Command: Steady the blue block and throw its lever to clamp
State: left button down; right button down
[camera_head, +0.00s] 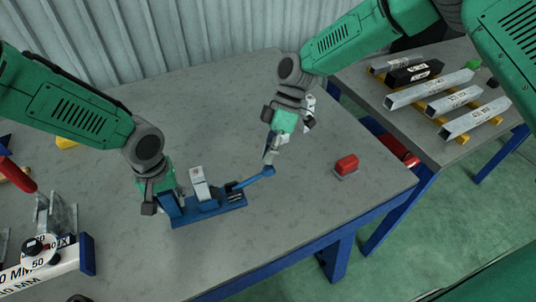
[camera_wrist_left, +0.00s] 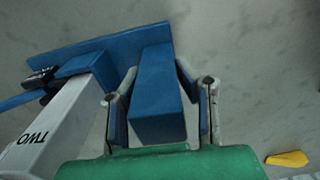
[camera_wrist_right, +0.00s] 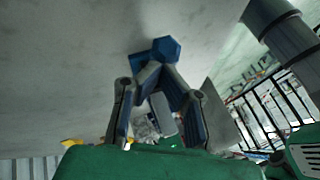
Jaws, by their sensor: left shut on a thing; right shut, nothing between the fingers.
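The blue block (camera_head: 212,211) is a long base on the grey table with an upright blue block (camera_wrist_left: 156,95) at its left end. A grey bar marked TWO (camera_wrist_left: 60,130) sits in it and also shows in the head view (camera_head: 199,184). My left gripper (camera_head: 171,200) is shut on the upright end, one finger on each side. The blue lever (camera_head: 248,180) points right from the base, with a knob at its tip. My right gripper (camera_head: 268,160) is shut and empty, its fingertips at the knob (camera_wrist_right: 166,48); I cannot tell if they touch.
A red button (camera_head: 347,164) sits on the table to the right. A second table (camera_head: 440,142) holds several metal bars. Front left are a marked gauge (camera_head: 40,250) and a red handle (camera_head: 17,175). The table behind the block is clear.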

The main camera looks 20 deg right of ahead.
jog(key=a+r+v, duration=0.1)
jog(key=a+v, duration=0.1)
jog(key=v, duration=1.2)
jog(key=shift+w, duration=0.3)
pick_arm(q)
jog(key=c, duration=0.9)
grip_release()
notch_tip(320, 180, up, 8)
jog(key=p, duration=0.6)
pick_arm(e)
notch_tip(320, 180, up, 6)
jog(key=shift+r, duration=0.15)
pick_arm(q)
jog(key=shift+o, duration=0.6)
